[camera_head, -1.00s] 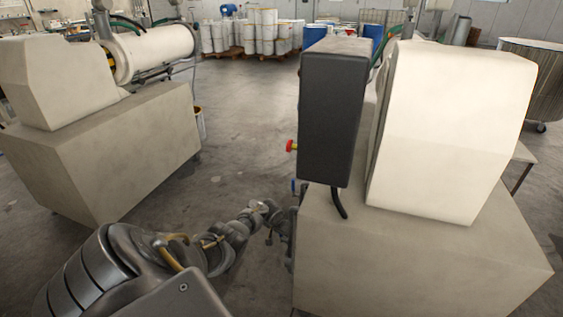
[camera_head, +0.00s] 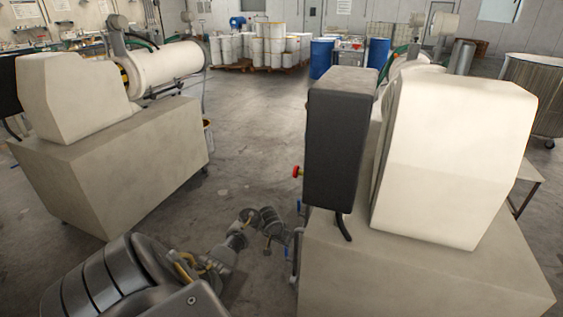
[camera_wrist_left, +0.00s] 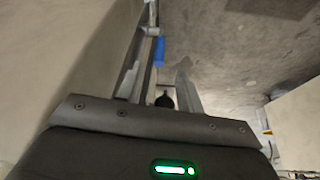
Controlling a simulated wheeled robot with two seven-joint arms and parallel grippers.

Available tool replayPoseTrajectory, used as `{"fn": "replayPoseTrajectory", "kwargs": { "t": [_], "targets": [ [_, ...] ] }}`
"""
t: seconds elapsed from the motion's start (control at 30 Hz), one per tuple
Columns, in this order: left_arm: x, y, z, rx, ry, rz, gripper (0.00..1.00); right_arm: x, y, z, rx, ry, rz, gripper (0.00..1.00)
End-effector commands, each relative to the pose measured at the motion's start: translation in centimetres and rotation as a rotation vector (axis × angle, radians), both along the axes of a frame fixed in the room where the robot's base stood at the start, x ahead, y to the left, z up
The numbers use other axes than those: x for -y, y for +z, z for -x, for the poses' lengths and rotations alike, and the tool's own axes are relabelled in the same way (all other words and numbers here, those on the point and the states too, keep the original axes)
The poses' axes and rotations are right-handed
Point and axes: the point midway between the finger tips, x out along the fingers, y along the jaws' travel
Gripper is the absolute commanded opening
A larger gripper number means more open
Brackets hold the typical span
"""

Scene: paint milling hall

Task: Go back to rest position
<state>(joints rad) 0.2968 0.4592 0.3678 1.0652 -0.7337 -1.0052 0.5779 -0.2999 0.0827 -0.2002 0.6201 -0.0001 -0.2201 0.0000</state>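My left arm comes in from the lower left in the head view. Its wrist and gripper (camera_head: 268,246) hang beside the left side of the near right mill, close to its pipes. The fingers are too small to read there. In the left wrist view the two grey fingers of the left gripper (camera_wrist_left: 160,88) stand apart with nothing held between them. A blue valve handle (camera_wrist_left: 160,51) shows beyond the fingers; I cannot tell whether anything touches it. My right gripper is in neither view.
The near right mill (camera_head: 455,165) stands on a beige base, with a dark box (camera_head: 338,145) and red knob (camera_head: 297,171). Another mill (camera_head: 78,98) is at left. Bare floor (camera_head: 250,125) lies between them. White drums (camera_head: 276,45) and blue drums (camera_head: 321,58) stand behind.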

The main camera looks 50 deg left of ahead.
Motion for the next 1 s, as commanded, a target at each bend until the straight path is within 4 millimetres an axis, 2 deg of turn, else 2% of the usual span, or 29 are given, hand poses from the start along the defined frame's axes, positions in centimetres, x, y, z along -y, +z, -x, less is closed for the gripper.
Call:
{"fn": "replayPoseTrajectory", "kwargs": {
  "t": [0.57, 0.67, 0.77, 0.87, 0.97, 1.0],
  "targets": [
    [0.0, 0.1, 0.0, 0.000, -0.001, 0.000, 0.37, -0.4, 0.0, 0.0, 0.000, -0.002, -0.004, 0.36],
    [0.4, -0.6, 0.3, -0.006, -0.006, 0.004, 0.37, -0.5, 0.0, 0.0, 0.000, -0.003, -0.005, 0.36],
    [2.0, -3.3, 1.7, -0.028, -0.026, 0.017, 0.37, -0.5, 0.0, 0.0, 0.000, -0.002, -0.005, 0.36],
    [4.9, -8.0, 4.4, -0.062, -0.064, 0.038, 0.37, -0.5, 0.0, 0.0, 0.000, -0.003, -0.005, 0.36],
    [8.7, -13.7, 8.7, -0.104, -0.113, 0.056, 0.37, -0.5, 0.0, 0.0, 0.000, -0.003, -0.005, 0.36],
    [10.2, -15.8, 10.7, -0.119, -0.133, 0.059, 0.37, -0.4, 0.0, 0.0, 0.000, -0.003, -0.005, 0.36]
  ]
}}
